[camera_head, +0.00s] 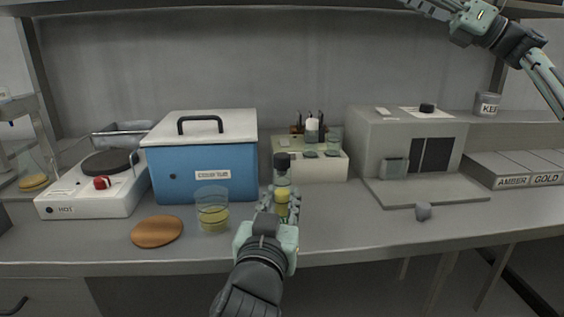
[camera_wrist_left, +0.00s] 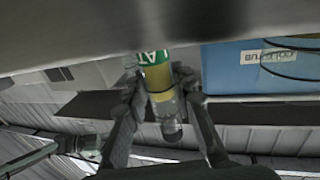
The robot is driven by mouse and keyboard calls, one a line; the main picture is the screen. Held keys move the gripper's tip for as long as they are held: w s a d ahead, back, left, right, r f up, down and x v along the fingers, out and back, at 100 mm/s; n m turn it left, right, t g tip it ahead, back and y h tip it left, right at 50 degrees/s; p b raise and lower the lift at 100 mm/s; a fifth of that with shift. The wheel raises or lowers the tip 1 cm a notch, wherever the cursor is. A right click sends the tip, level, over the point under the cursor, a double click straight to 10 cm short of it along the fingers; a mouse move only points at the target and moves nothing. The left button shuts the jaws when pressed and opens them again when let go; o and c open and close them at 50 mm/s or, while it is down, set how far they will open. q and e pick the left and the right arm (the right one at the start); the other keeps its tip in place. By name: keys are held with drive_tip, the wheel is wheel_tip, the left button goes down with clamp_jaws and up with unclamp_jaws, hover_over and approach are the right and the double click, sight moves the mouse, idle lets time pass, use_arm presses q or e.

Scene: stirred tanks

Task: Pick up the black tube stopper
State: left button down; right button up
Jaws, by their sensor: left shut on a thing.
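My left gripper (camera_head: 281,204) is shut on a clear glass tube (camera_head: 282,195) with yellow liquid, held upright above the bench front. Another short black piece (camera_head: 427,107) lies on the grey machine. My right gripper (camera_head: 440,10) is high at the upper right, its fingers unclear.
A blue cooler tub (camera_head: 205,175), a hot plate (camera_head: 90,190) and a white block unit (camera_head: 320,170) stand behind. A beaker (camera_head: 212,212) and a brown round mat (camera_head: 157,231) are left of the gripper. A small grey piece (camera_head: 424,211) lies right, with clear bench between.

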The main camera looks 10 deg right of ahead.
drive_tip(key=s+a+f+n+g+h, duration=0.1)
drive_tip(key=s+a+n+g, duration=0.2)
drive_tip(key=a, duration=0.5)
drive_tip(key=s+a+n+g+h, duration=0.1)
drive_tip(key=a+n+g, duration=0.1)
drive_tip(key=a+g, duration=0.45)
drive_tip(key=n+g+h, duration=0.1)
drive_tip(key=g+h, duration=0.1)
drive_tip(key=h, duration=1.6)
hover_over(282, 155)
drive_tip(key=f, duration=1.9)
drive_tip(key=shift+a+f, duration=0.2)
drive_tip(key=shift+a, duration=0.1)
drive_tip(key=f, duration=0.4)
drive_tip(key=shift+d, duration=0.35)
drive_tip(key=shift+f, duration=0.65)
drive_tip(key=c, duration=0.8)
